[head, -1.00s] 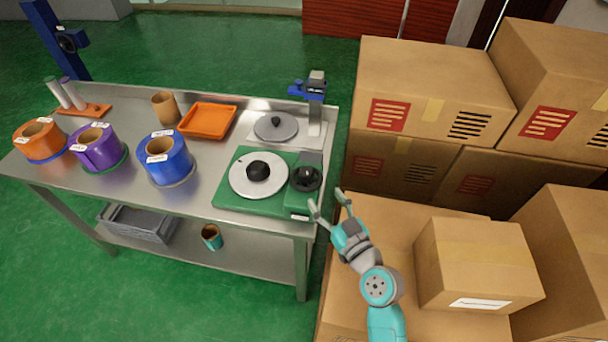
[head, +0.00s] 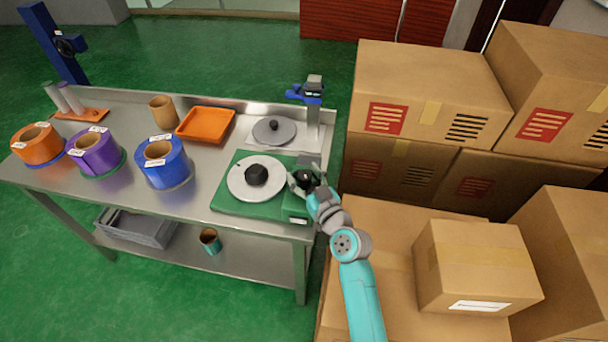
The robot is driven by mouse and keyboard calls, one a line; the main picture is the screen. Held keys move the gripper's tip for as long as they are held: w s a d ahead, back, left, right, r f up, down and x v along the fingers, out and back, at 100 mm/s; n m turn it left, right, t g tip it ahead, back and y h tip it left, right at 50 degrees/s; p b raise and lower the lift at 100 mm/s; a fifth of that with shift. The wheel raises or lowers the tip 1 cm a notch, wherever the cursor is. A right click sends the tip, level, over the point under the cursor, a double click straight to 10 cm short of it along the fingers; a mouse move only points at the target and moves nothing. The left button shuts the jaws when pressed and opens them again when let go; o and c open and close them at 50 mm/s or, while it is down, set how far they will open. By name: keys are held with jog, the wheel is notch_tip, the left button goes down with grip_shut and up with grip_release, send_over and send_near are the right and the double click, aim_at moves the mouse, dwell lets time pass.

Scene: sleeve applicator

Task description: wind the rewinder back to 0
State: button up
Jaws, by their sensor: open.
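The rewinder (head: 231,207) is a green base at the right end of the steel table. It carries a pale round plate (head: 240,180) with a black hub (head: 257,174). On its right side is a black knob (head: 304,179), partly hidden by my gripper. My gripper (head: 304,174) is open, with its fingers on either side of the knob. I cannot tell whether the fingers touch it. Any scale or number on the rewinder is too small to read.
Orange (head: 37,146), purple (head: 95,155) and blue (head: 163,163) rolls stand on the left of the table (head: 125,185). Cardboard boxes (head: 425,100) crowd the right side.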

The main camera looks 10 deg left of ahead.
jog(key=c, duration=1.2)
jog(key=shift+n+g+y, duration=0.3)
jog(key=shift+y, duration=0.1)
jog(key=shift+w+d+n+g+y, duration=0.1)
jog(key=shift+n+g+y, duration=1.3)
jog(key=shift+g+y, duration=0.15)
jog(key=n+g+y, duration=0.1)
jog(key=n+g, duration=0.1)
jog(key=g, duration=0.2)
jog(key=n+g+y, duration=0.2)
jog(key=n+g, duration=0.1)
jog(key=g, duration=0.1)
jog(key=shift+n, duration=0.3)
jog(key=n+g, duration=0.2)
jog(key=g, duration=0.1)
jog(key=n+g, duration=0.2)
jog(key=g, duration=0.2)
jog(key=shift+s+r, duration=0.1)
jog(key=shift+s, duration=0.1)
jog(key=shift+s+n+g+h, duration=0.1)
jog(key=shift+n+g+h, duration=0.65)
jog(key=shift+n+g, duration=1.1)
jog(key=shift+s+f+n+g+h, duration=0.1)
jog(key=shift+n+g+h, duration=0.1)
jog(key=shift+g, duration=0.25)
jog(key=shift+f+n+g+h, duration=0.1)
jog(key=shift+g+h, duration=0.1)
jog(key=shift+g, duration=0.25)
